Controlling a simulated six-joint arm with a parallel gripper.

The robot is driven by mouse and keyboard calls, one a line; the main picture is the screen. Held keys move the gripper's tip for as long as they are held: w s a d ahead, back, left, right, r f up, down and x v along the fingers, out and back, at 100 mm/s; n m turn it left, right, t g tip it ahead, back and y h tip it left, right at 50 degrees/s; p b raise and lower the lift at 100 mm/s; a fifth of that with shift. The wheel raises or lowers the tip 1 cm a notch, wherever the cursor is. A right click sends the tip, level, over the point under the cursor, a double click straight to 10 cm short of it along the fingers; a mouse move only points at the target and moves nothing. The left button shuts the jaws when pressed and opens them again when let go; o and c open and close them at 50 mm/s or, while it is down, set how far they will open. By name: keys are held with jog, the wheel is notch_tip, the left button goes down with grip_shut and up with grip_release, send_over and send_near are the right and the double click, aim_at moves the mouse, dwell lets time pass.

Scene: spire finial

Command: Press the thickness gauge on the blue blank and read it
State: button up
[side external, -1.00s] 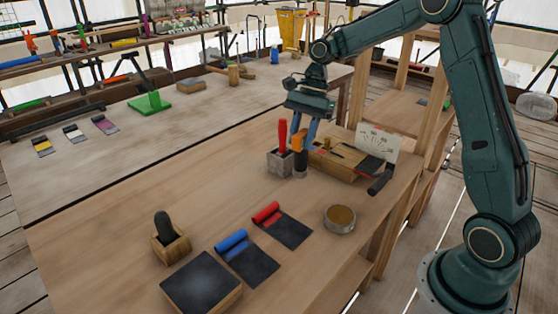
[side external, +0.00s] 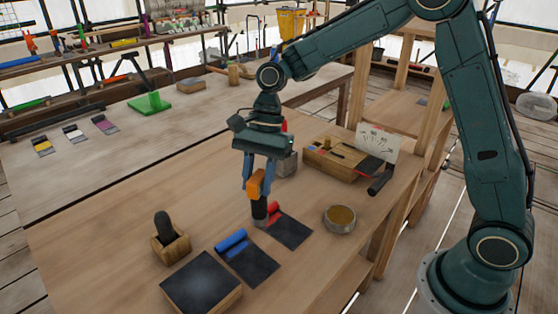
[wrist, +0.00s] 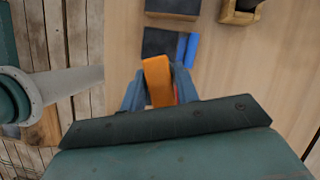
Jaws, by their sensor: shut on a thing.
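My gripper (side external: 258,180) is shut on the thickness gauge, which has an orange top (side external: 256,186) and a dark lower end. The gauge hangs upright near the left end of the red blank (side external: 288,228); whether its tip touches anything is unclear. The blue blank (side external: 254,268), a dark sheet with a blue roll (side external: 231,241) at its upper left end, lies on the table in front of the gauge. In the wrist view the orange top (wrist: 158,82) sits between my fingers, with the blue roll (wrist: 192,50) and a dark sheet (wrist: 160,41) beyond.
A dark-topped block (side external: 202,283) lies left of the blue blank. A wooden holder (side external: 171,247) with a black tool stands behind it. A round tin (side external: 339,218) stands to the right. A grey block (side external: 287,164) and a wooden box (side external: 335,158) stand farther back.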

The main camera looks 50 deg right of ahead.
jog(key=shift+n, duration=0.5)
jog(key=s+a, duration=0.1)
jog(key=a, duration=0.2)
jog(key=s+a, duration=0.1)
jog(key=a, duration=0.1)
jog(key=shift+s+a+f, duration=0.15)
jog(key=shift+s+f, duration=0.1)
jog(key=shift+s, duration=0.05)
jog(key=shift+f, duration=4.05)
jog(key=shift+r, duration=0.1)
